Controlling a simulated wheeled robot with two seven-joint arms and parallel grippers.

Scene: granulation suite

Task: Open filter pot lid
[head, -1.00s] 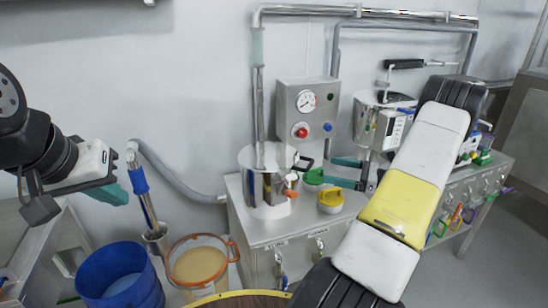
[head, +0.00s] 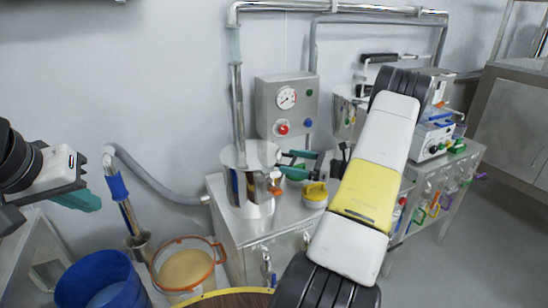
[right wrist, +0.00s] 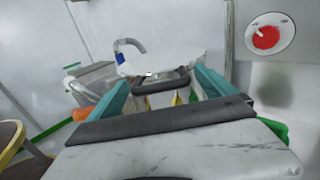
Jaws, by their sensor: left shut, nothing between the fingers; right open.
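A dark bar handle (right wrist: 160,83) projects from the lid side toward my right gripper. My right gripper (right wrist: 160,78) is open, its teal fingers on either side of the handle; I cannot tell if they touch it. In the head view the right gripper (head: 285,161) is beside the pot's right side. My left gripper (head: 80,200) is shut and empty at far left.
A control box (head: 286,105) with gauge and red button is behind the pot. A blue bin (head: 98,282) and an orange-rimmed bucket (head: 187,268) stand on the floor at left.

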